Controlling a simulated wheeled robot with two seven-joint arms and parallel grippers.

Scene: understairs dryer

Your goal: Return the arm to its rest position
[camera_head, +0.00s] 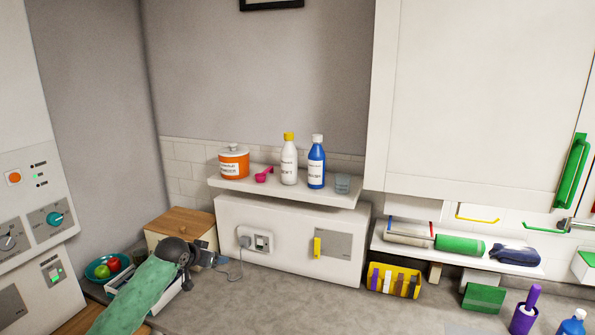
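My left arm comes in from the lower left, its green mottled link ending in a dark grey wrist. My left gripper (207,257) is small and dark at the end of it, above the worktop and in front of the wooden box. I see nothing clearly held in it. Its fingers are too small and dark to tell whether they are open or shut. My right gripper is not in view.
A wooden box (180,224), a fruit bowl (101,272) and a white tray (172,293) crowd the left arm. Bottles stand on a shelf (285,188). The middle worktop (300,305) is clear; a yellow bin (394,281) stands right.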

